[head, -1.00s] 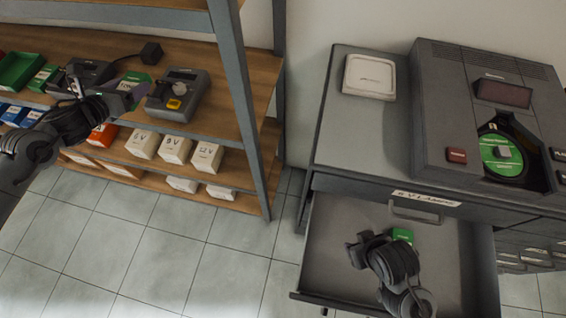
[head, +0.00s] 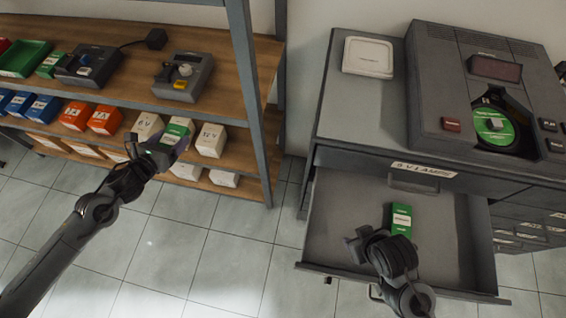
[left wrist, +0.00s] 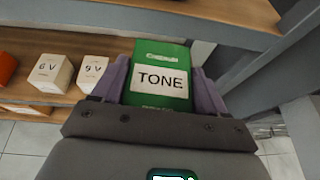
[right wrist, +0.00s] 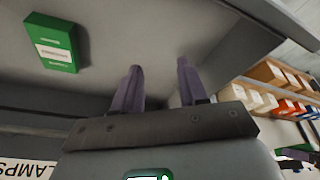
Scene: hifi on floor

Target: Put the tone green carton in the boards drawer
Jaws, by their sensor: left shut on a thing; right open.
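The tone green carton (left wrist: 162,75), with a white TONE label, is held between the fingers of my left gripper (left wrist: 158,88). In the head view my left gripper (head: 168,147) holds the carton (head: 176,131) in front of the lower shelf. An open drawer (head: 330,220) with a label ending in LAMPS holds another green carton (head: 401,219), lying flat; it also shows in the right wrist view (right wrist: 51,43). My right gripper (right wrist: 158,80) is open and empty over this drawer, beside that carton. I cannot make out a boards label.
A shelf unit (head: 225,85) at left carries a green tray (head: 24,58), grey devices and rows of voltage boxes. Its upright post (head: 252,100) stands between the left gripper and the cabinet. The tiled floor is clear.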

